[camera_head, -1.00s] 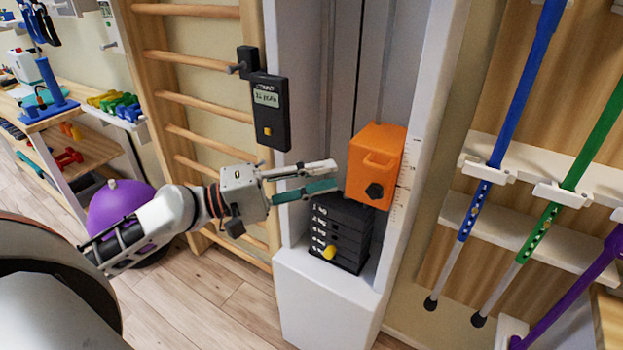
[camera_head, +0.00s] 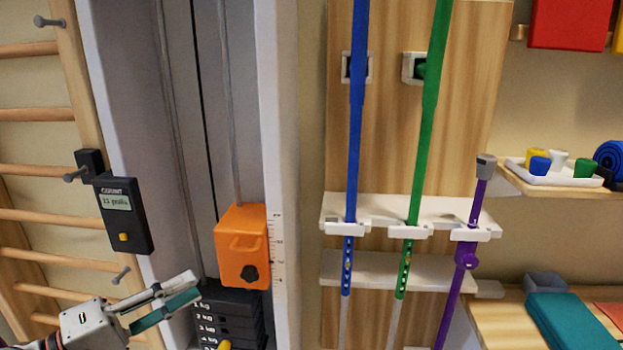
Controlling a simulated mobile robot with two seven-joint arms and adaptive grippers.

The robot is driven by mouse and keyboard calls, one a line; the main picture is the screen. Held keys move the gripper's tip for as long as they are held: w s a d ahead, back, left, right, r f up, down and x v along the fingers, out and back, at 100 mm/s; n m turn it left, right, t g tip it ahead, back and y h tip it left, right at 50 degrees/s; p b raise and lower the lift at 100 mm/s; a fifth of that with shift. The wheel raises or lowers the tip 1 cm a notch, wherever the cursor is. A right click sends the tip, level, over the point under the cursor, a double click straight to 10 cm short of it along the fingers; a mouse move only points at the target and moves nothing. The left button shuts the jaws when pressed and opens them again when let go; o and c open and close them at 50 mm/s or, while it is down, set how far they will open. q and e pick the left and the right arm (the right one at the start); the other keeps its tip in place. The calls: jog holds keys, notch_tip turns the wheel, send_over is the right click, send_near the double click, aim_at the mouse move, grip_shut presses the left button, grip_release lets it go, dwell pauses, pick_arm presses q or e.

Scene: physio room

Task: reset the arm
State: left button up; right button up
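My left gripper (camera_head: 196,284) is at the lower left. Its pale finger and its teal-padded finger lie apart with a narrow gap, and nothing shows between them. The fingertips are left of and slightly below the orange weight block (camera_head: 241,248), in front of the pulley machine. A yellow pin (camera_head: 224,345) shows at the bottom edge. My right gripper is not in view.
A black counter (camera_head: 122,214) hangs left of the machine, by wooden wall bars (camera_head: 40,216). Blue (camera_head: 356,95), green (camera_head: 430,95) and purple (camera_head: 458,282) poles stand in a rack to the right. A shelf with a white tray (camera_head: 552,178) and a teal block (camera_head: 565,322) are farther right.

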pick_arm(q)
jog(key=s+f+m+y+p, duration=0.15)
jog(key=f+y, duration=0.25)
jog(key=f, duration=0.8)
jog(key=s+f+m+y, duration=0.2)
jog(key=f+m+y, duration=0.1)
jog(key=f, duration=0.9)
jog(key=s+d+f+m+g+y, duration=0.1)
jog(key=s+d+f+m, duration=0.2)
jog(key=s+f, duration=0.3)
jog(key=s+d+f+m+g+y, duration=0.1)
jog(key=s+d+f+m+y, duration=0.1)
jog(key=s+f+m, duration=0.2)
notch_tip(320, 180, down, 5)
jog(key=shift+s+d+r+g+y+p, duration=0.1)
jog(key=shift+s+d+g+y+p, duration=0.25)
jog(key=shift+s, duration=0.75)
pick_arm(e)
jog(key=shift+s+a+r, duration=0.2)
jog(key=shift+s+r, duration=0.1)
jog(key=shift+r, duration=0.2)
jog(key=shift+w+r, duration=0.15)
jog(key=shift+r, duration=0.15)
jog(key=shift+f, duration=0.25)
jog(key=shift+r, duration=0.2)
